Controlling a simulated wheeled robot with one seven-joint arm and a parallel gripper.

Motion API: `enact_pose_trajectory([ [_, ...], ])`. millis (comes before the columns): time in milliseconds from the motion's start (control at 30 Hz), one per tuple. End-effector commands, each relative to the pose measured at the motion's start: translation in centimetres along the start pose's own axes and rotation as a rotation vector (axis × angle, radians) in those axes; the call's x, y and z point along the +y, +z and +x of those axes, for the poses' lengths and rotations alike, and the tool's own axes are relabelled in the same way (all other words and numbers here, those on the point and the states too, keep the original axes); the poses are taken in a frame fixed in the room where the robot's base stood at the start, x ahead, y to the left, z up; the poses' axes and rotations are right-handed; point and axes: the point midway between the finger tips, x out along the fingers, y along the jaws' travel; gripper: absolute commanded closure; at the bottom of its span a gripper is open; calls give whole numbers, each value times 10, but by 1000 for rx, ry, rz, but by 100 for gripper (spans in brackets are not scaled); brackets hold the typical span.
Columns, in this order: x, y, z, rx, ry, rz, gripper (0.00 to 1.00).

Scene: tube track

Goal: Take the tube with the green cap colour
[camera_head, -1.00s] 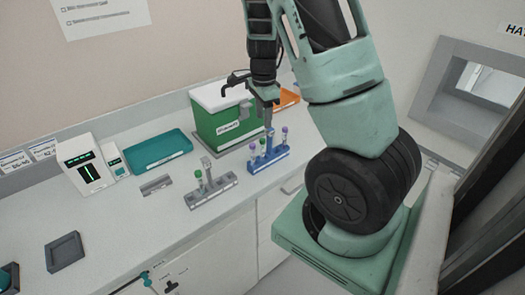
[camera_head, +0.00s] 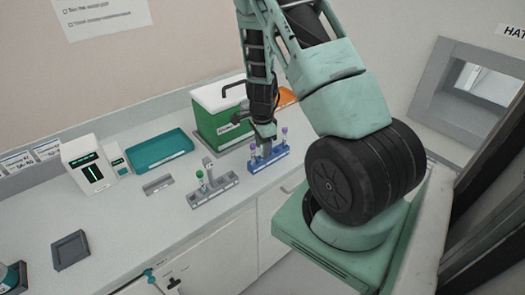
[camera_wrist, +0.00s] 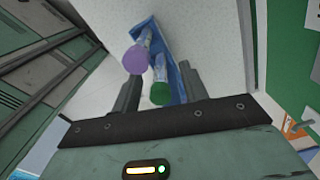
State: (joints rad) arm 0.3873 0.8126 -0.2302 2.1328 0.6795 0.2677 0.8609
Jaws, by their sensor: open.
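A blue rack (camera_head: 281,156) with several tubes stands on the counter below my gripper (camera_head: 265,140). In the wrist view, a tube with a green cap (camera_wrist: 160,94) stands at the blue rack (camera_wrist: 178,62), between the two fingers of my gripper (camera_wrist: 160,74). The fingers are open and apart, with the green cap nearer the right one. A tube with a purple cap (camera_wrist: 136,60) is close to the left finger. Purple caps also show in the head view (camera_head: 284,131). Another green-capped tube (camera_head: 200,174) stands in a grey rack (camera_head: 228,181).
A green box with a white lid (camera_head: 213,122) stands behind the blue rack, with an orange item (camera_head: 286,97) beside it. A teal tray (camera_head: 159,149) and a white device (camera_head: 92,166) are farther left.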

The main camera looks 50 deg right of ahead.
Motion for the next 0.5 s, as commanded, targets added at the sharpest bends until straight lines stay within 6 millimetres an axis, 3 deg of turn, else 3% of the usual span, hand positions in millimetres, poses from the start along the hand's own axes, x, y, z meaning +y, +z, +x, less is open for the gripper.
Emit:
enact_pose_trajectory([
  [167, 0, 0, 0, 0, -1, 0, 59],
  [300, 0, 0, 0, 0, -1, 0, 95],
  [500, 0, 0, 0, 0, -1, -1, 95],
])
